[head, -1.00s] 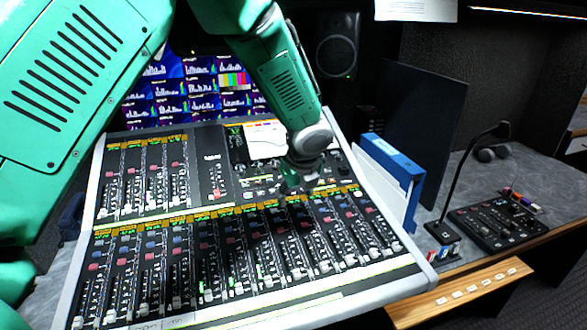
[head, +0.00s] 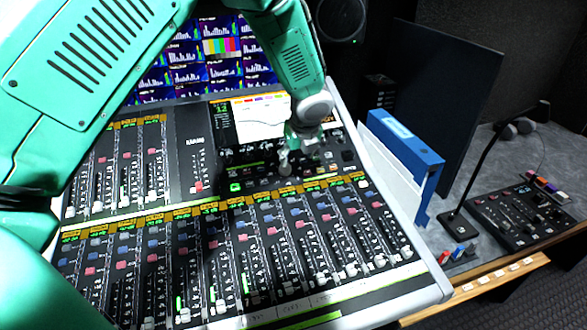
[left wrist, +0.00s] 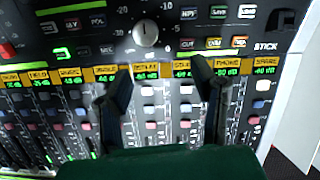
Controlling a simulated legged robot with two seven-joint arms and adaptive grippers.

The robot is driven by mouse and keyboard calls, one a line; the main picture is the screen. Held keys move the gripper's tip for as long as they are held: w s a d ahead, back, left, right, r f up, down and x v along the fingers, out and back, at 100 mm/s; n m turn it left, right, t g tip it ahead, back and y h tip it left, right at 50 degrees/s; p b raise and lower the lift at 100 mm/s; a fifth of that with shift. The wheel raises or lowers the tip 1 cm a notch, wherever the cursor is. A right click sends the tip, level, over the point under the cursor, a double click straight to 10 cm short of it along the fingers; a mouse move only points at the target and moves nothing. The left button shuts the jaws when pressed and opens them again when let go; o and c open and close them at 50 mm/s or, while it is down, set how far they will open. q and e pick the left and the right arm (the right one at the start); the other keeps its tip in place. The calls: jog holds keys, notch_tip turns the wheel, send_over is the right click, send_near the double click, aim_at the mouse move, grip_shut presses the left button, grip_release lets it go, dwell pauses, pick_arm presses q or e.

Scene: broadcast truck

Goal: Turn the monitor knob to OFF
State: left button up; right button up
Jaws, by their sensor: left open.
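A round grey knob (left wrist: 145,32) with a printed scale around it sits on the mixing console's panel in the left wrist view, near the top centre. I cannot read its label, nor tell which mark it points to. My left gripper (left wrist: 162,70) is open and empty, with its two dark fingers apart below the knob in that picture. The knob is not between the fingertips. In the head view the left gripper (head: 287,162) hangs over the console's centre section, below the small screen (head: 260,117), and hides part of the panel. My right gripper is not in view.
The console's faders (head: 215,275) and buttons crowd the surface around the gripper. A blue binder (head: 408,148) stands at the console's right edge. A gooseneck microphone (head: 480,165) and a small control panel (head: 520,212) are on the desk to the right.

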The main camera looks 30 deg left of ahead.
aim_at(286, 168)
pick_arm(q)
jog(key=a+f, duration=0.1)
jog(key=f, duration=0.1)
jog(key=w+a+f, duration=0.1)
jog(key=a+f, duration=0.1)
jog(key=shift+h, duration=0.3)
jog(key=a+f, duration=0.1)
jog(key=a, duration=0.1)
jog(key=a+f, duration=0.2)
jog(key=shift+w+f, duration=0.2)
jog(key=shift+f, duration=0.1)
jog(key=shift+d, duration=0.15)
jog(key=d, duration=0.3)
jog(key=shift+w+r, duration=0.1)
jog(key=shift+w, duration=0.2)
jog(key=shift+d+r, duration=0.1)
jog(key=shift+d, duration=0.1)
jog(key=c, duration=0.4)
jog(key=shift+a, duration=0.1)
jog(key=c, duration=0.6)
jog(key=shift+s+a, duration=0.25)
jog(key=shift+a, duration=0.55)
jog(key=shift+c, duration=0.7)
jog(key=shift+a, duration=0.25)
jog(key=shift+w, duration=0.15)
jog(key=shift+d, duration=0.35)
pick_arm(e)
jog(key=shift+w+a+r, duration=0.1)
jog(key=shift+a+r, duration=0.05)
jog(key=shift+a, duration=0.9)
